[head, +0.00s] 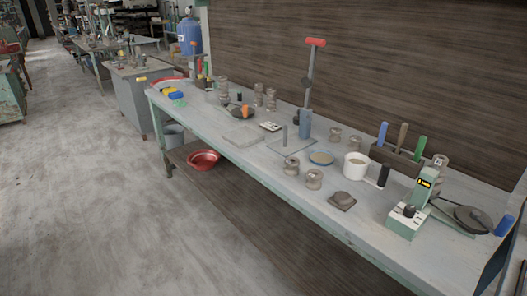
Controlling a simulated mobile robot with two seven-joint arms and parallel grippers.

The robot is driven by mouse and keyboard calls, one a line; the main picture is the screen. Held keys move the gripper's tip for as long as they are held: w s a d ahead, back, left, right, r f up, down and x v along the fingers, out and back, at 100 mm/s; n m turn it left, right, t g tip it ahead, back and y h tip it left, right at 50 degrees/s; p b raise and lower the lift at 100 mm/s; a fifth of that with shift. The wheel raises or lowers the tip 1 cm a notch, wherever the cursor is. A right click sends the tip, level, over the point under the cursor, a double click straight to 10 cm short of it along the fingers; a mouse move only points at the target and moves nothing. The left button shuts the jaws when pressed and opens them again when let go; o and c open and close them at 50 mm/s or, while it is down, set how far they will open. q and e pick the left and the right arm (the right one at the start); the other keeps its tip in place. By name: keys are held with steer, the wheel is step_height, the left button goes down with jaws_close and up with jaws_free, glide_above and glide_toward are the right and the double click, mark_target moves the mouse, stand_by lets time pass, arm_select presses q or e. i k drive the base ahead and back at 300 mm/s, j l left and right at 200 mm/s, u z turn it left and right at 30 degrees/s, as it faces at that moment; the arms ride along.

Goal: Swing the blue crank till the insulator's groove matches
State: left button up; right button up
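A blue handle (505,225), apparently the crank's grip, is at the far right end of the bench beside a dark round disc (472,218). A pale green device (407,220) with a small lit display stands to the left of the disc. Neither of my grippers is in view.
The long bench (375,228) runs along a dark wood wall. A red bowl (203,160) sits on the lower shelf. The floor at left is clear.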

mark_target(478, 222)
steer(key=z, duration=1.55)
